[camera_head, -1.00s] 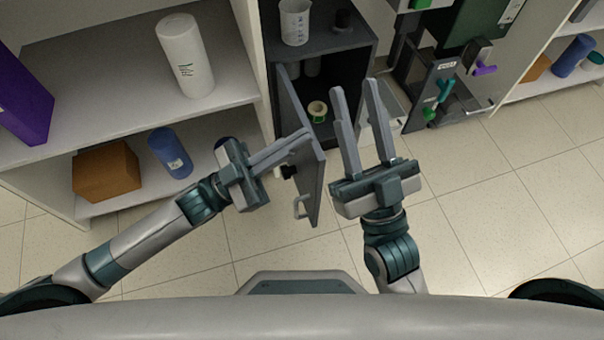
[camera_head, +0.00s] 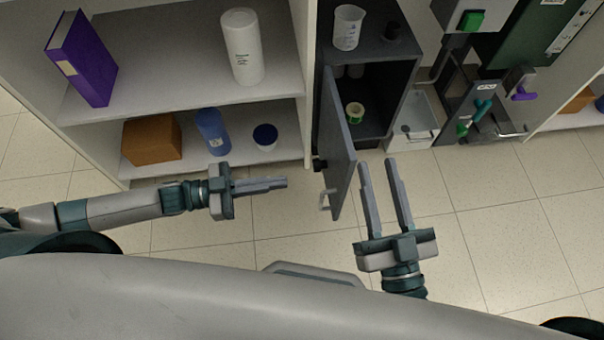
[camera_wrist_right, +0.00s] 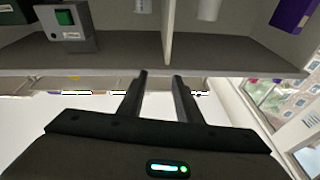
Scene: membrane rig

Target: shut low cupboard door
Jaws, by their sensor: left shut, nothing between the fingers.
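The low cupboard (camera_head: 377,87) is dark grey, and its door (camera_head: 341,150) stands open, swung out toward me, with a pale handle (camera_head: 325,201) near its lower edge. My left gripper (camera_head: 286,182) is shut and empty, to the left of the door and apart from it. My right gripper (camera_head: 377,162) is open and empty, just right of the door's free edge. Its two parted fingers also show in the right wrist view (camera_wrist_right: 159,75). I cannot tell whether it touches the door. Inside the cupboard is a green-and-cream ring-shaped item (camera_head: 355,113).
A beaker (camera_head: 348,27) stands on the cupboard top. Left is a white shelf unit (camera_head: 185,75) with a purple binder (camera_head: 82,60), white bottle (camera_head: 242,47), brown box (camera_head: 152,139) and blue bottle (camera_head: 212,131). The tiled floor (camera_head: 500,200) is clear.

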